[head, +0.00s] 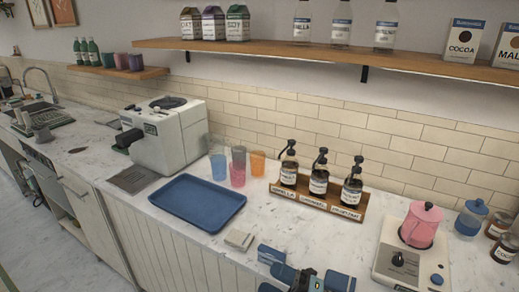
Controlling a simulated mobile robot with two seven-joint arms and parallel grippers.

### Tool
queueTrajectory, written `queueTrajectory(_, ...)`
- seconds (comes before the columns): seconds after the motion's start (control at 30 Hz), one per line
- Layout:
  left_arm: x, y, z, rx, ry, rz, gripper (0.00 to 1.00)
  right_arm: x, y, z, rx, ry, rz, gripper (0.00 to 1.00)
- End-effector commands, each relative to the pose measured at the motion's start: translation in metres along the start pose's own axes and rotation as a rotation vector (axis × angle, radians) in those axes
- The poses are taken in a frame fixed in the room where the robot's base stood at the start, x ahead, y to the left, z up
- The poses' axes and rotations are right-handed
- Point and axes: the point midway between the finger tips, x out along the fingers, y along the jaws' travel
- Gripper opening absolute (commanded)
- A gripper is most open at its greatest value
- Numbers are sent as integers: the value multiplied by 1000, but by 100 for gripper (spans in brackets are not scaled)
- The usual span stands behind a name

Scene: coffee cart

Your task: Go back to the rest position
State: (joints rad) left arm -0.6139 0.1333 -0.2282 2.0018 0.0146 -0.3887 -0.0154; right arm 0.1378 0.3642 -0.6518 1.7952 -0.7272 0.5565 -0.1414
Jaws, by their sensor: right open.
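My right gripper (306,281) shows at the bottom edge of the head view, dark with blue parts, in front of the marble counter's front edge. It is open, and I see nothing held in it. The bottom of the picture cuts off the rest of it. My left gripper is not in view.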

Motion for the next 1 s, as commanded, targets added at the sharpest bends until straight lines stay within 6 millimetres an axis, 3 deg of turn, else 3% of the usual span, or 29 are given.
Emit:
queueTrajectory(0.13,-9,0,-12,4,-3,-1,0,-45,-10,10,338,-378,122,61)
queueTrajectory(0.27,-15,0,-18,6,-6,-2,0,-105,-37,10,636,-703,189,61)
queueTrajectory(0.4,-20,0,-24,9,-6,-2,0,-176,-74,-12,940,-1020,228,61)
queueTrajectory(0.5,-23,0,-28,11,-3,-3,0,-217,-97,-35,1108,-1190,238,61)
queueTrajectory(0.6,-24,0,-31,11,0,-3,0,-244,-111,-55,1222,-1300,242,61)
queueTrajectory(0.73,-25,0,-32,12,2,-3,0,-258,-119,-67,1286,-1361,242,61)
queueTrajectory(1.0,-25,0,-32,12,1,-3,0,-260,-121,-68,1293,-1367,241,61)
